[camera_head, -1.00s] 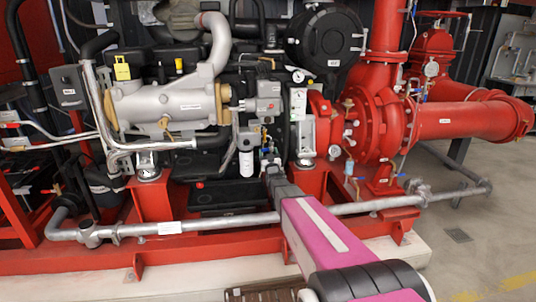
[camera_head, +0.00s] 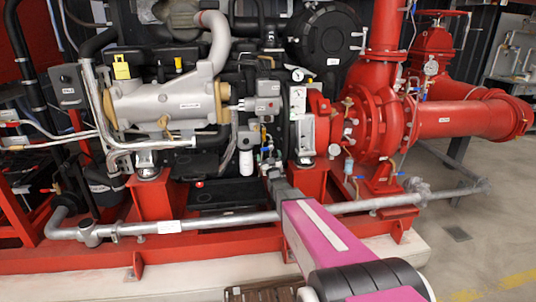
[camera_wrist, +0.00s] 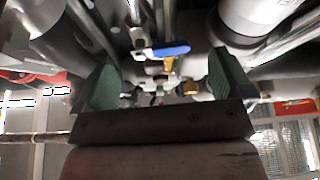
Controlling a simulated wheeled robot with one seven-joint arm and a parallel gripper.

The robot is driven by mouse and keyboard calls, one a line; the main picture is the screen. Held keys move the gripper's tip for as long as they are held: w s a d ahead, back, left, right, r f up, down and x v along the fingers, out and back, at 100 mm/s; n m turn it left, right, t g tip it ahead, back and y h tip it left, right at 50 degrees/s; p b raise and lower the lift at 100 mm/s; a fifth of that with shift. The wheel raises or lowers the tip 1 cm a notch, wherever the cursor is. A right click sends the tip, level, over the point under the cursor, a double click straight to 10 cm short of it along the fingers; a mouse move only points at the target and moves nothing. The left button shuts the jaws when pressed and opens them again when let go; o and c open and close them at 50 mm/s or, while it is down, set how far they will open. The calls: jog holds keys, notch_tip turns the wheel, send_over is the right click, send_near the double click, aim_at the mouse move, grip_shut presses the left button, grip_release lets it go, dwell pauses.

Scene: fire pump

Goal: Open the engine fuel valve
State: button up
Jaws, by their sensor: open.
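A small valve with a blue lever handle (camera_wrist: 168,49) shows in the wrist view, just beyond the fingertips and between their lines. A yellow part (camera_wrist: 168,66) sits right under the handle. I cannot tell for certain that this is the engine fuel valve. My gripper (camera_wrist: 165,78) is open, with its green finger pads apart and nothing held between them. In the head view my gripper (camera_head: 268,166) reaches in low at the front of the engine (camera_head: 170,100), right of a white cylindrical filter (camera_head: 246,162). It partly hides the small fittings there.
A silver horizontal pipe (camera_head: 190,224) runs low across the red base frame, close to my arm. The red pump (camera_head: 378,125) stands to the right. In the wrist view, pipes and a pale cylinder (camera_wrist: 250,18) crowd the fingers. Open floor lies at lower right.

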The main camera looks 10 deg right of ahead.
jog(key=v, duration=0.7)
jog(key=shift+s, duration=0.35)
jog(key=shift+f, duration=0.15)
